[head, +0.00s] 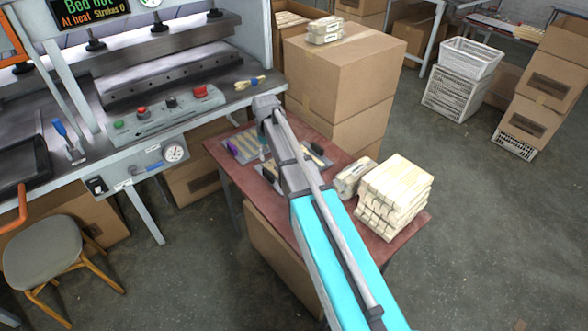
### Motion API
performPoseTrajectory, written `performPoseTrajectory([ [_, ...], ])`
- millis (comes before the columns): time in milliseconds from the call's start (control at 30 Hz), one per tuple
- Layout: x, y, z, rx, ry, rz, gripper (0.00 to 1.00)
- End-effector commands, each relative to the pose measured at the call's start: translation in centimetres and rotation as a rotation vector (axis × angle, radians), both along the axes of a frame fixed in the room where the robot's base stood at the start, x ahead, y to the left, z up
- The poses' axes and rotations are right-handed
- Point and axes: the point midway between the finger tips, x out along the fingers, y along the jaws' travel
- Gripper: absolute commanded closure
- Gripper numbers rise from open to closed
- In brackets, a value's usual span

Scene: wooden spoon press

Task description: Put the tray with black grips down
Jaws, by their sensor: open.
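A flat grey tray (238,151) lies on the dark red table, partly hidden behind my arm. Purple and yellow pieces show on its left part. Small dark parts show on both sides of my arm, perhaps the black grips, but they are too small to be sure. My arm reaches up from the lower right across the table, and its grey joint is above the tray's far side. My gripper is hidden behind the arm, so I cannot see whether it touches the tray.
The dark red table (408,224) also holds a stack of pale wooden pieces (395,190) and a small bundle (353,177) at its right. Cardboard boxes (338,72) stand behind it. The press bench (150,130) is at left, with a stool (48,250) before it.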

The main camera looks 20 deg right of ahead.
Motion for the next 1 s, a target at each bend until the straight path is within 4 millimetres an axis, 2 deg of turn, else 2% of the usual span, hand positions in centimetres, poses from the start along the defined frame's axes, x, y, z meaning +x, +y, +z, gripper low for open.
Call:
performPoseTrajectory([
  [33, 0.0, 0.0, -0.8, 0.000, 0.000, 0.000, 0.34],
  [600, 0.0, 0.1, -4.9, 0.000, 0.000, 0.000, 0.34],
  [1000, 0.0, 0.1, -5.5, 0.000, 0.000, 0.000, 0.34],
])
